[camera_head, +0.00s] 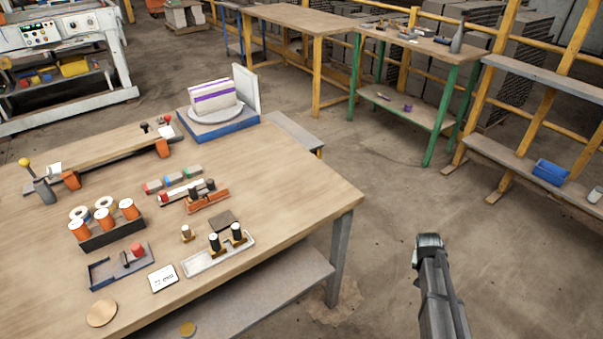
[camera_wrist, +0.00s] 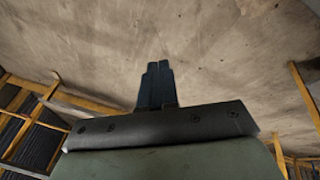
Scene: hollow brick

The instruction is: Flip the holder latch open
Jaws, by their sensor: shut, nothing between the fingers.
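My gripper (camera_head: 430,240) is at the lower right in the head view, over the floor and well to the right of the wooden workbench. Its fingers (camera_wrist: 158,68) are together and empty in the wrist view. I cannot tell for sure which piece is the holder latch. A dark blue holder (camera_head: 104,272) lies near the bench's front left, with a small black upright piece (camera_head: 125,258) and a red knob (camera_head: 136,249) on it. Whether any latch is open or shut is too small to tell. My gripper touches nothing.
The workbench (camera_head: 300,197) also bears a dark rack of orange and white spools (camera_head: 103,226), a white tray with dark bottles (camera_head: 218,256), a small sign (camera_head: 163,278) and a blue-based stand (camera_head: 217,127). A green-legged table (camera_head: 415,45) stands behind. The floor around my gripper is clear.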

